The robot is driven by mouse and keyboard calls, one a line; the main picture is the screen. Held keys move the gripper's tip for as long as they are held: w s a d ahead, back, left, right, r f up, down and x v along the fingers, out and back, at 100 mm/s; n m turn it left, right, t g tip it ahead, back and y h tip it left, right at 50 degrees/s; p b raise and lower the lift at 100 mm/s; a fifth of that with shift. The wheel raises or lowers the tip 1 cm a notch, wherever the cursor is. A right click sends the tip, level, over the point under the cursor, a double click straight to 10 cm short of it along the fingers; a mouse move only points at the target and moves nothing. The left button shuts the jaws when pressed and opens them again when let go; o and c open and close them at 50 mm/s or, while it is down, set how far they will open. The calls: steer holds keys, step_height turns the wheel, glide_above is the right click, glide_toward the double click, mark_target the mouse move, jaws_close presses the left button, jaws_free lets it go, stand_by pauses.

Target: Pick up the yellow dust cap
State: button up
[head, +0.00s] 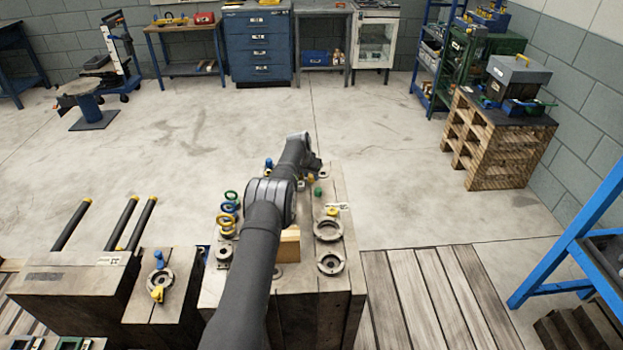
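My arm reaches over a wooden-topped block (333,275) in the head view. My gripper (314,169) is small and dark at the block's far end; its fingers are too unclear to tell open from shut. A small yellow piece (310,179) shows just below the gripper, with a small green piece (318,191) close by. Whether the gripper touches the yellow piece is unclear. Another yellow piece (332,212) sits at a metal ring (328,230) on the block's right side. Which of these is the yellow dust cap, I cannot tell.
Coloured rings (230,207) stand left of my arm, and a blue piece (268,163) sits at the far left corner. A second metal ring (331,262) lies nearer. A neighbouring block (140,315) holds blue and yellow pieces.

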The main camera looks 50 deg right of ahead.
steer(key=c, duration=0.6)
steer(key=shift+r, duration=0.1)
